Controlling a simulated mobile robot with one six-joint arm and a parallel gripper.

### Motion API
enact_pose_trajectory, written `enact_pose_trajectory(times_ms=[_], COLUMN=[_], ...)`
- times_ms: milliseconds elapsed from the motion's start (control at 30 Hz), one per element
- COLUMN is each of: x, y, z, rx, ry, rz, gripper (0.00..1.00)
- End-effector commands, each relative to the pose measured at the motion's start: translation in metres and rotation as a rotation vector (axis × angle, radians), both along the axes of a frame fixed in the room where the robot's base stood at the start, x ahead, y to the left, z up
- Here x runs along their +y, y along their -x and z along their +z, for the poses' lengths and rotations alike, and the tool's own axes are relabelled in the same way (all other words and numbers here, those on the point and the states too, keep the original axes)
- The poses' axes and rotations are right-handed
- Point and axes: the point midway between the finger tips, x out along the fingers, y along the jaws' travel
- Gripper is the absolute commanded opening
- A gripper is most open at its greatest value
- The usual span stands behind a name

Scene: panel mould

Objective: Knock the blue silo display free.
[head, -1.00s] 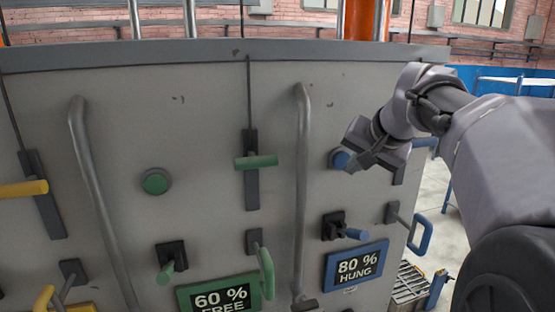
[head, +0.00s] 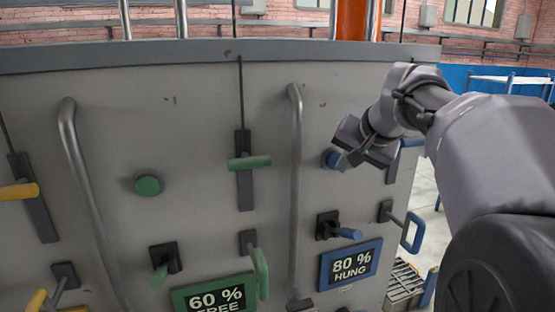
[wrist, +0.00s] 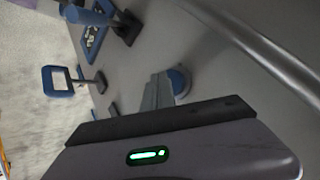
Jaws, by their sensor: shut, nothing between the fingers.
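The blue-framed display (head: 350,264) on the grey panel reads "80 % HUNG". Above it is a round blue button (head: 331,158), partly covered by my gripper (head: 346,160) in the head view. My gripper is shut and empty, with its fingertips at the button. In the wrist view the closed fingers (wrist: 157,92) point at the panel just beside the blue button (wrist: 179,82). I cannot tell whether they touch it. In the wrist view the display (wrist: 95,38) is at the upper left, partly hidden.
A bent metal rail (head: 296,190) runs down the panel left of the blue controls. A blue loop handle (head: 413,233) sticks out at the right. The green column has a button (head: 148,185), a slider handle (head: 249,162) and a display (head: 215,298) reading "60 % FREE".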

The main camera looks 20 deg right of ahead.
Motion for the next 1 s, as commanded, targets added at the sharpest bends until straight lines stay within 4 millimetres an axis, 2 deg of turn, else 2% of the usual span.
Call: enact_pose_trajectory(times_ms=[1000], x=[-0.001], y=[-0.011], z=[0.001], rx=[-0.001], ry=[0.001], rz=[0.000], gripper=[0.00])
